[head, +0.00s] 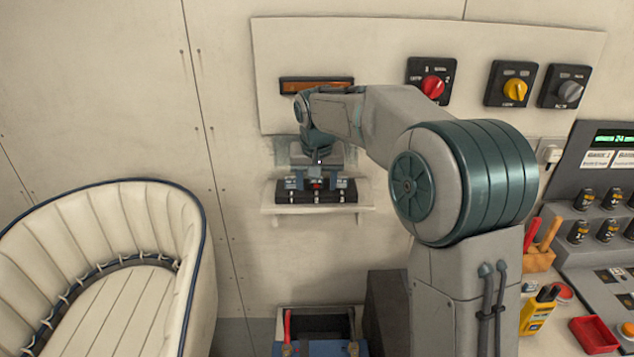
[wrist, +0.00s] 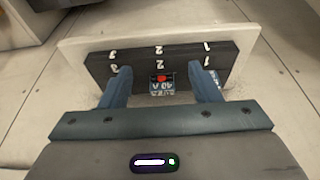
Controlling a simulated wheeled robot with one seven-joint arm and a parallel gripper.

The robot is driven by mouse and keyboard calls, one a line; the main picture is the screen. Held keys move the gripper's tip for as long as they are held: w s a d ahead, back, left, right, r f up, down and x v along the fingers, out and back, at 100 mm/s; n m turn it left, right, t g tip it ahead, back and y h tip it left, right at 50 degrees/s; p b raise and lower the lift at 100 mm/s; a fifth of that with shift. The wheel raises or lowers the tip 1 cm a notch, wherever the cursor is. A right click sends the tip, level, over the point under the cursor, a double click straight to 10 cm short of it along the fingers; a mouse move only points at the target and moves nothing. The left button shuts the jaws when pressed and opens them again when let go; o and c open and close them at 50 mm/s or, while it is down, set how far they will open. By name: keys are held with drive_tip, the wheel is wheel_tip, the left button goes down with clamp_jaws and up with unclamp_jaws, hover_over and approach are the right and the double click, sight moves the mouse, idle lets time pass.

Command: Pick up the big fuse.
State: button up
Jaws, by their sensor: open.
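A black holder block (wrist: 135,53) with white numbers 3, 2 and 1 sits on a small pale wall shelf (wrist: 75,55). A fuse (wrist: 162,83) with a red spot and a blue-and-white label stands at the middle position, number 2. My gripper (wrist: 163,80) is open, with one blue finger on each side of this fuse and a gap to it on both sides. A second blue-and-white piece (wrist: 216,79) shows at position 1, mostly hidden by the right finger. In the head view my gripper (head: 316,184) is over the black block (head: 290,196); the fuses are mostly hidden there.
The shelf (head: 270,209) juts from the wall below a panel with several rotary switches (head: 433,87). A padded seat (head: 150,215) is at left. An open box (head: 318,322) stands below the shelf. A console with tools (head: 545,315) is at right.

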sight(316, 184)
drive_tip(key=w+p, duration=0.1)
drive_tip(key=w, duration=0.3)
drive_tip(key=shift+w+p, duration=0.25)
drive_tip(key=shift+p, duration=0.05)
drive_tip(key=shift+w+f, duration=0.1)
drive_tip(key=shift+f, duration=0.5)
drive_tip(key=c, duration=1)
